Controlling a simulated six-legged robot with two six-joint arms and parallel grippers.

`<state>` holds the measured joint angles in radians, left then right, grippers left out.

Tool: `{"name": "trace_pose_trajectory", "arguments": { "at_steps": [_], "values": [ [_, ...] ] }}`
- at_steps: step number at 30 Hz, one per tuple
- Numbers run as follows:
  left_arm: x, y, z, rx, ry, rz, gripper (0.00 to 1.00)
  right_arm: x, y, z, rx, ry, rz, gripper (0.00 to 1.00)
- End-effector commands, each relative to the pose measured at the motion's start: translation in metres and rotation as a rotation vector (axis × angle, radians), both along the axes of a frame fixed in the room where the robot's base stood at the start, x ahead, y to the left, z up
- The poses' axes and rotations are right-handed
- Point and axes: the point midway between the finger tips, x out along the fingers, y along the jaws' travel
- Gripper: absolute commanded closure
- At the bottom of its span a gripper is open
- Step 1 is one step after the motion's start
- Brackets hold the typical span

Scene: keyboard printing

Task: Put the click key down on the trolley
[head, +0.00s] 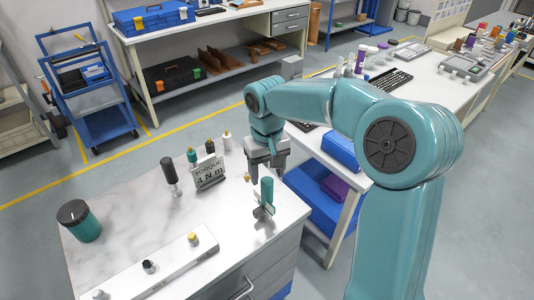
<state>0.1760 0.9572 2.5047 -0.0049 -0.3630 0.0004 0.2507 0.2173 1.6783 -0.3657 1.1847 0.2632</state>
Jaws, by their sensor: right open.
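The teal-handled tool (267,190), which looks like the click key, stands upright near the right edge of a white marble-look worktop (130,205) over grey drawers, which appears to be the trolley. A pale metal piece shows at its lower end. My right gripper (266,170) points down just above and behind the tool's handle, with its jaws open. I cannot tell whether it touches the handle. My left gripper is not in view.
A "TORQUE 4 N m" sign (208,172), a black-handled tool (168,170), small bottles (210,147), a dark-lidded teal jar (78,221) and a white strip (160,266) stand on the worktop. A blue cart (100,125) stands at left. A bench with a keyboard (390,80) is at right.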

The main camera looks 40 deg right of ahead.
Motion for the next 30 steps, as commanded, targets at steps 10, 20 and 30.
{"name": "trace_pose_trajectory", "arguments": {
  "at_steps": [10,20,30],
  "values": [
    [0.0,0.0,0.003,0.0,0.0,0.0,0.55,0.001,0.0,0.08,-0.001,-0.005,0.002,0.39],
    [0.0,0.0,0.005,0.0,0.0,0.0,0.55,0.0,0.0,0.104,0.0,-0.001,0.001,0.39],
    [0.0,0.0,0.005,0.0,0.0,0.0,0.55,0.0,0.0,0.104,0.0,-0.001,0.001,0.39]
  ]
}}
